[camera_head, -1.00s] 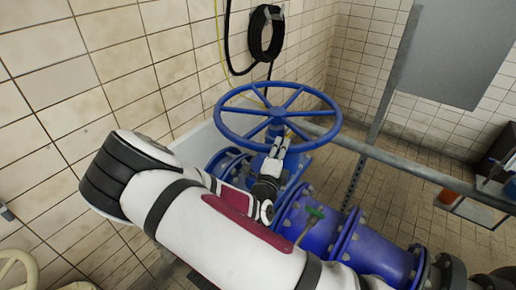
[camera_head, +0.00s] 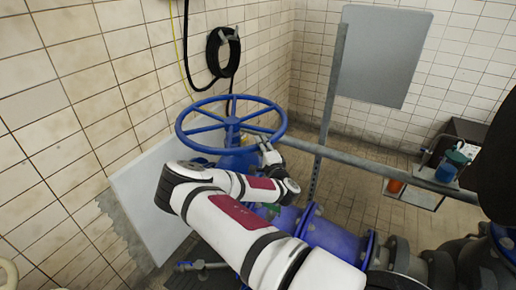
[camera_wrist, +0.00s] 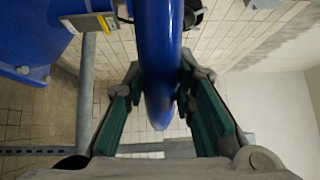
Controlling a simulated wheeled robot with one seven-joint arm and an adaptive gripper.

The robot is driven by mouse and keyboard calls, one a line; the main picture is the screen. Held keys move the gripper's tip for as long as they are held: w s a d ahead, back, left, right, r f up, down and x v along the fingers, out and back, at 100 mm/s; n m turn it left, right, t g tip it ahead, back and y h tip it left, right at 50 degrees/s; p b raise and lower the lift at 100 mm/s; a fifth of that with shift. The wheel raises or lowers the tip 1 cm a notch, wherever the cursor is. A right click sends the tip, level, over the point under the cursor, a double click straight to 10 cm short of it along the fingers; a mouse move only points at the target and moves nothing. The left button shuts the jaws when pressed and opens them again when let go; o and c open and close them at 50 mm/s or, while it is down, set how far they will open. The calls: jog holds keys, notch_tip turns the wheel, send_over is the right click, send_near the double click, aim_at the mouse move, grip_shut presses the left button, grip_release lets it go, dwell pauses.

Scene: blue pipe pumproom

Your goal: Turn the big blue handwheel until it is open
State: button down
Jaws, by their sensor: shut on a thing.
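The big blue handwheel (camera_head: 190,147) lies roughly level on top of the blue valve, left of centre in the head view. My gripper (camera_head: 266,143) is at its near right rim, reaching from below. In the wrist view the blue rim (camera_wrist: 160,75) runs between the two green-padded fingers of my gripper (camera_wrist: 162,105). The fingers stand on both sides of the rim. The valve body (camera_head: 238,160) under the wheel is partly hidden by my arm.
A grey rail (camera_head: 370,163) runs from the wheel to the right, with a grey upright post (camera_head: 328,115). Blue flanged pipe (camera_head: 340,236) lies below right. A black hose coil (camera_head: 223,50) hangs on the tiled wall. A white panel (camera_head: 150,205) leans behind my arm.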

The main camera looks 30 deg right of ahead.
jog(key=shift+d, duration=0.5)
jog(key=c, duration=1.3)
grip_release()
jog(key=shift+w+d, duration=0.1)
jog(key=shift+w, duration=0.05)
jog(key=shift+a, duration=0.2)
jog(key=s, duration=0.4)
jog(key=s+a, duration=0.1)
jog(key=s, duration=0.7)
jog(key=shift+a+f, duration=0.3)
jog(key=shift+f, duration=0.05)
